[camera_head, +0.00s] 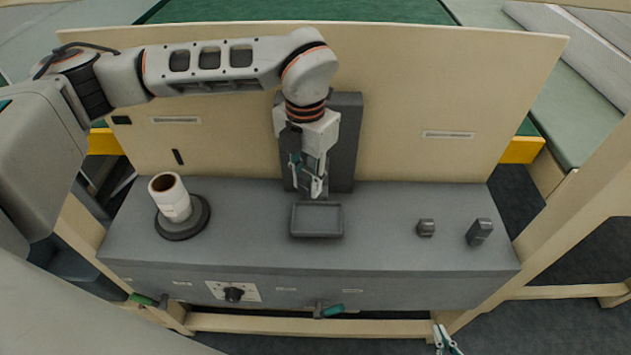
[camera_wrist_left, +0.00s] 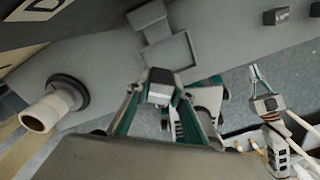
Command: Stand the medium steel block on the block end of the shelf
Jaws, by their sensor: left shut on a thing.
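My left gripper (camera_head: 316,190) points down over the shelf (camera_head: 375,205), just behind the shallow tray. In the left wrist view its teal fingers (camera_wrist_left: 160,97) are shut on a small dark grey steel block (camera_wrist_left: 160,78), apparently the medium one. In the head view the held block is hard to make out. A small block (camera_head: 425,228) and a taller block (camera_head: 479,232) stand apart at the shelf's right end. My right gripper (camera_head: 446,342) is low at the bottom edge, in front of the shelf; its fingertips are too small to read.
The square tray (camera_head: 316,236) sits mid-shelf, with a dark upright panel (camera_head: 345,145) behind it. A white roll (camera_head: 172,200) stands on a round dark base (camera_head: 183,228) at the left. Free surface lies between tray and blocks. A beige board (camera_head: 440,90) rises behind.

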